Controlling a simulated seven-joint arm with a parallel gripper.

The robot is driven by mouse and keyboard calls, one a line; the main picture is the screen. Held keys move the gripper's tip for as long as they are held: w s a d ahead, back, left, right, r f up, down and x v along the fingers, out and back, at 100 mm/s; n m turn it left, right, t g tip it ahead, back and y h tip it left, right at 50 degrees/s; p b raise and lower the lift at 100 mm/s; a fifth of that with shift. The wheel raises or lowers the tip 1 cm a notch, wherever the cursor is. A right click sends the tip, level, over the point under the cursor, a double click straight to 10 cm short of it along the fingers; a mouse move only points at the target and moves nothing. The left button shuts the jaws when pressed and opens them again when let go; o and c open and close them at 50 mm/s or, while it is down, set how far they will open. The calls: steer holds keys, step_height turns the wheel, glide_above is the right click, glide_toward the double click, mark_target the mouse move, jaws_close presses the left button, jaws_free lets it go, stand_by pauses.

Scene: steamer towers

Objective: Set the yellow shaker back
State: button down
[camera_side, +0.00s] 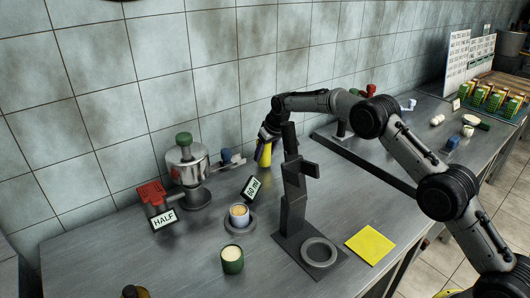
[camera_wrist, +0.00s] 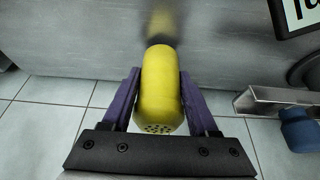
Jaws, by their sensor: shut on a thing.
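The yellow shaker (camera_wrist: 160,95) is between the two purple fingers of my gripper (camera_wrist: 161,78), which is shut on it. Its perforated cap faces the wrist camera. A blurred yellow patch shows on the metal surface just beyond its far end; I cannot tell whether the shaker touches the counter. In the side view my gripper (camera_side: 269,136) is near the tiled wall, behind the black stand. The shaker (camera_side: 264,154) hangs below it, slightly tilted, its upper part hidden by the gripper. A flat yellow square (camera_side: 369,245) lies empty on the counter at the front right.
A black stand (camera_side: 294,205) with a ring base (camera_side: 320,264) stands in front of my gripper.

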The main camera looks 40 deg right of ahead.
steer(key=shift+f, duration=0.45)
stand_by(0.3)
steer(key=shift+c, duration=0.4)
jaws_free()
steer(key=shift+f, duration=0.1)
steer(key=v, duration=1.3)
steer(key=shift+s+r, duration=0.15)
steer(key=shift+r, duration=0.2)
